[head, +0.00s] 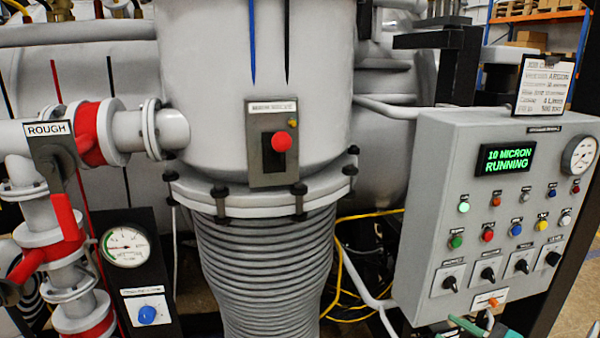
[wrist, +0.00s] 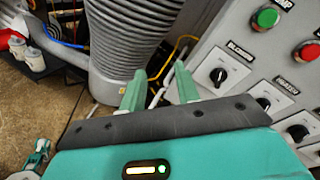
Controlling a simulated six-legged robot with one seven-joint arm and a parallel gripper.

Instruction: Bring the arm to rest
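My gripper (wrist: 160,76) shows in the wrist view with its two green fingers apart and nothing between them. In the head view only a small part of my gripper (head: 480,326) shows at the bottom edge, below the grey control panel (head: 415,215). The rest of my arm is out of that view. In the wrist view the panel's lower knobs (wrist: 218,76) are to the right of the fingers, and the ribbed bellows (wrist: 122,45) is behind and to the left. I cannot tell the exact gap between the fingers and the panel.
The panel's display (head: 507,156) reads "10 MICRON RUNNING". A red-handled valve (head: 68,225) and a gauge (head: 125,247) stand at left. The furnace column (head: 250,60) fills the middle. Yellow cables (head: 345,275) hang behind the panel. Some bare floor (wrist: 60,105) shows at left in the wrist view.

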